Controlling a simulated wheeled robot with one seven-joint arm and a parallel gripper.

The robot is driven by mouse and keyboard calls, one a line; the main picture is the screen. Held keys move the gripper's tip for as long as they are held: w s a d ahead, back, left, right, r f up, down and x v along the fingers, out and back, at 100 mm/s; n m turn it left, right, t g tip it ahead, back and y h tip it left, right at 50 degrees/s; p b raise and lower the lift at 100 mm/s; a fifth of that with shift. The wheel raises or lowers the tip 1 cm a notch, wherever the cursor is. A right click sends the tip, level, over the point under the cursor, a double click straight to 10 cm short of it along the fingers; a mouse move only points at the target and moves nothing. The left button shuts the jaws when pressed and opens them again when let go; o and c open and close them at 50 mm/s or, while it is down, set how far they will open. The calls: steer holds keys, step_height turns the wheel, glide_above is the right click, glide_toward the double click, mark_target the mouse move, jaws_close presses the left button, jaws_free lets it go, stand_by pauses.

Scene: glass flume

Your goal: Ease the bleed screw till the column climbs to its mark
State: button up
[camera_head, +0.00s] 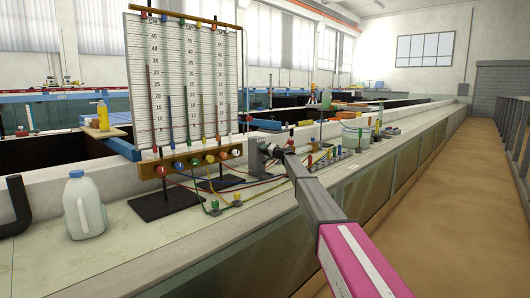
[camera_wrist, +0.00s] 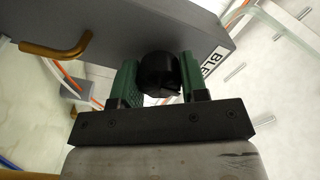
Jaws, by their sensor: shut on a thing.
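A black bleed screw knob (camera_wrist: 158,72) sits on a dark grey block (camera_wrist: 190,28) in the wrist view; a partly hidden label beside it begins "BLE". My gripper (camera_wrist: 160,84) has its green finger pads on both sides of the knob and is shut on it. In the head view my gripper (camera_head: 276,151) reaches a grey housing (camera_head: 256,155) on the bench. A white scale board (camera_head: 171,75) stands behind at the left, with several upright tubes and coloured columns of differing heights. I cannot tell which column is the one in question, nor pick out its mark.
Coloured valve knobs (camera_head: 196,162) line the board's foot, with thin hoses running over the bench (camera_head: 150,250). A white jug (camera_head: 84,206) stands at the left. A clear tub (camera_head: 355,137) and small bottles stand beyond my gripper. The floor at the right is clear.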

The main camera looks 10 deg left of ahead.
steer(key=o, duration=0.9)
steer(key=v, duration=1)
steer(key=shift+s+d, duration=0.25)
steer(key=shift+d, duration=0.1)
stand_by(0.7)
